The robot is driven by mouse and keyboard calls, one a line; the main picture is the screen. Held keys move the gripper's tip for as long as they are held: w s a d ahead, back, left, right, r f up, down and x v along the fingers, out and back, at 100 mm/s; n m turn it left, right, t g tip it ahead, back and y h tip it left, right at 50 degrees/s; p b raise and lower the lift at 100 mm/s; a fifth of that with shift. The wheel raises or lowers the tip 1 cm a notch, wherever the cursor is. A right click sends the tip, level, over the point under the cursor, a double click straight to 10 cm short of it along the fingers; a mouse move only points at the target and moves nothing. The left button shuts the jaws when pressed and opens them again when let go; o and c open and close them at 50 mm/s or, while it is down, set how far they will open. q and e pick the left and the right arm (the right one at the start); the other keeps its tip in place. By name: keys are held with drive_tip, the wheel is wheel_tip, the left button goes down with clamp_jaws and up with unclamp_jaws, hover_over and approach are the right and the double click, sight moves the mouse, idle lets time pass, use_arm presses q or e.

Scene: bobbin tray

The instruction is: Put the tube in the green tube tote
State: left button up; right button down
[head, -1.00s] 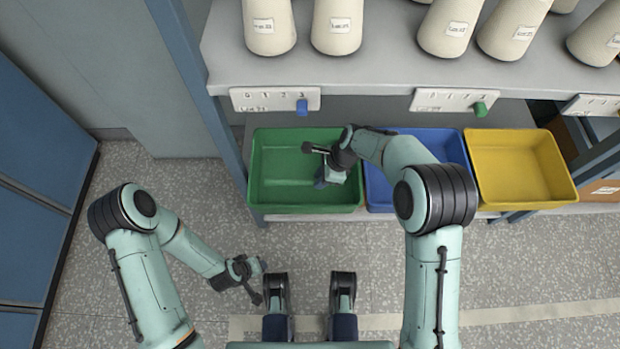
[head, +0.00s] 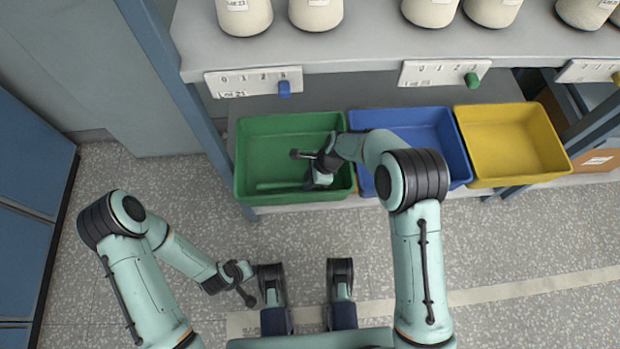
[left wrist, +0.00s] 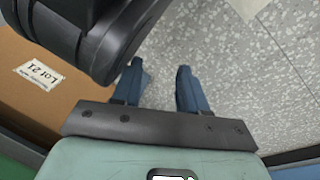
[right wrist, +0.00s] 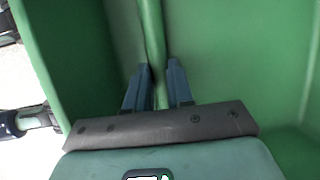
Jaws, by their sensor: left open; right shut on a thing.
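The green tube (right wrist: 152,35) is a slim rod between the fingers of my right gripper (right wrist: 160,68), which is shut on it. In the head view the tube (head: 283,186) shows low inside the green tote (head: 243,165), pointing left from my right gripper (head: 316,184). The gripper is down inside the tote's right part. Whether the tube touches the tote floor I cannot tell. The tote's green wall (right wrist: 60,60) surrounds the gripper in the right wrist view. My left gripper (left wrist: 158,68) is open and empty over the floor, well away from the tote.
A blue tote (head: 430,120) and a yellow tote (head: 510,145) stand to the right of the green one. Above them a shelf (head: 360,50) carries several cream bobbins. A cardboard box (left wrist: 35,85) shows in the left wrist view. The speckled floor in front is mostly clear.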

drive_tip(key=c, duration=1)
unclamp_jaws()
drive_tip(key=shift+f, duration=0.1)
use_arm(q)
drive_tip(key=shift+f, duration=0.1)
use_arm(e)
drive_tip(key=p+v, duration=0.2)
drive_tip(key=v, duration=0.5)
drive_tip(key=shift+a, duration=0.1)
use_arm(q)
wheel_tip(320, 180, up, 5)
drive_tip(key=w+d+p, duration=0.1)
drive_tip(key=w, duration=0.1)
drive_tip(key=shift+d+r+t, duration=0.2)
drive_tip(key=shift+d+t, duration=0.2)
use_arm(e)
drive_tip(key=v, duration=0.5)
use_arm(q)
drive_tip(key=shift+s, duration=0.1)
